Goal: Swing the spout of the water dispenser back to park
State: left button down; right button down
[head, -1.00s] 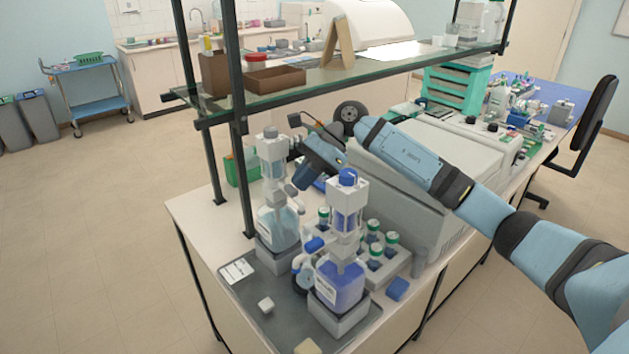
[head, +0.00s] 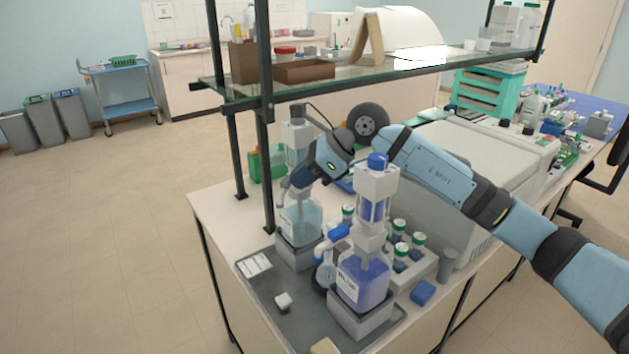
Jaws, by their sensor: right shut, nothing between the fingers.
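The water dispenser (head: 300,222) seems to be the rear bottle with pale, clear liquid and a grey pump head, standing upright on a grey base. My right gripper (head: 284,193) is shut and empty, beside the dispenser's pump column, at about the height of the bottle's top. My wrist covers part of the pump head, so the spout cannot be made out clearly. I cannot tell whether the fingertips touch the spout. A second dispenser (head: 362,280) with blue liquid and a blue cap stands in front, to the right. My left gripper is out of view.
A grey tray (head: 262,300) lies under both dispensers, with a small white block (head: 283,301) on it. Several green-capped bottles (head: 400,255) stand right of the blue dispenser. A glass shelf (head: 330,85) on dark posts hangs above. A large grey instrument (head: 440,150) stands behind.

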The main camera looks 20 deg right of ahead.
jog(key=shift+w+a, duration=0.1)
jog(key=shift+a, duration=0.25)
jog(key=shift+w+b, duration=0.15)
jog(key=shift+b, duration=0.15)
dwell(0.3)
